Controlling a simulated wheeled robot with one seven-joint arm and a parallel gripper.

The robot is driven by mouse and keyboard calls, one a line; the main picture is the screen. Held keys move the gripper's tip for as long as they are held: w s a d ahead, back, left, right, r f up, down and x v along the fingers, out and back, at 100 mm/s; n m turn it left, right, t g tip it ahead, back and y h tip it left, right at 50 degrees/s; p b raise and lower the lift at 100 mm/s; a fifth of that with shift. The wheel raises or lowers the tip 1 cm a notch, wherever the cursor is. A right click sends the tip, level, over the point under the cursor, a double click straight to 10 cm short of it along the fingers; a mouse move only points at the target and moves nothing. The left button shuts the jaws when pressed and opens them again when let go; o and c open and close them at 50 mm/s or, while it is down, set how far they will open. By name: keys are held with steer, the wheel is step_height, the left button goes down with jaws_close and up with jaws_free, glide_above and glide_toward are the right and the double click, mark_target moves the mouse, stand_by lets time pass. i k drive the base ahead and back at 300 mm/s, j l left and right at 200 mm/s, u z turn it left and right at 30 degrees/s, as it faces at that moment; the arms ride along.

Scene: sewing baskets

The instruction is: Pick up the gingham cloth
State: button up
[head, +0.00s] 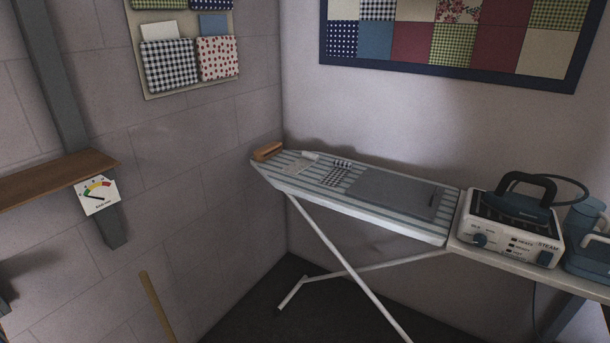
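A small dark-and-white gingham cloth (334,177) lies on the striped ironing board (385,219), left of a flat grey panel. Just behind it is a small dark-checked piece (342,163), which looks rolled or folded; whether the two are joined is too small to tell. My gripper is not in view.
A wooden block or brush (267,151) sits at the board's left tip, near a pale sheet (301,163). A steam station (507,239) with an iron stands right. A wooden shelf (50,180) juts out at left.

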mark_target(341, 169)
steer(key=i+j+z, duration=0.3)
steer(key=i+j, duration=0.55)
steer(key=i, duration=0.3)
steer(key=i+j+z, duration=0.3)
steer(key=i+j, duration=0.8)
